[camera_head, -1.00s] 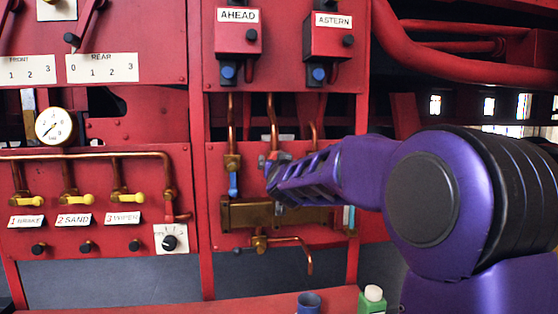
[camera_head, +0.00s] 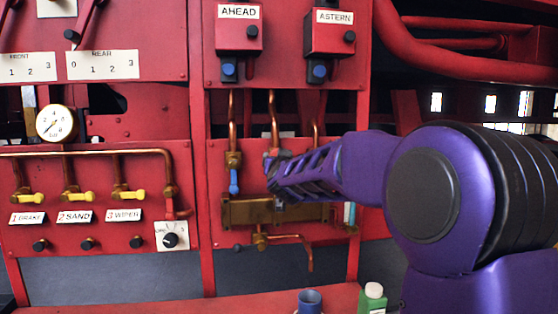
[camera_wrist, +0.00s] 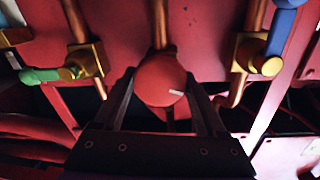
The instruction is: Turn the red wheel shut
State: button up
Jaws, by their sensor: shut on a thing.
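The red wheel (camera_wrist: 161,80) is a round red disc with a short white mark on its face, on a copper pipe, in the middle of the wrist view. My gripper (camera_wrist: 163,95) is shut on it, with one dark finger on each side of the rim. In the head view, my gripper (camera_head: 272,168) is at the middle pipe above the brass block. There my purple arm and fingers hide most of the wheel.
A blue-handled valve (camera_head: 234,180) is just left of my gripper. The brass block (camera_head: 240,212) lies just below. In the wrist view, a green-handled valve (camera_wrist: 45,75) is at left. A blue cup (camera_head: 309,301) and a green bottle (camera_head: 372,297) stand on the red ledge below.

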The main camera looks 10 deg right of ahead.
jog(key=shift+m, duration=0.3)
jog(key=shift+m+b, duration=0.6)
jog(key=shift+m, duration=0.4)
jog(key=m+b, duration=0.1)
jog(key=m, duration=0.3)
jog(key=shift+d+g+b, duration=0.1)
jog(key=shift+g+b, duration=0.2)
jog(key=shift+b, duration=0.05)
jog(key=m+b, duration=0.1)
jog(key=m, duration=0.2)
jog(key=shift+f+m+y, duration=0.1)
jog(key=shift+m+y, duration=0.2)
jog(key=shift+m+b, duration=0.65)
jog(key=shift+m, duration=0.75)
jog(key=o, duration=1.3)
jog(key=shift+s, duration=0.1)
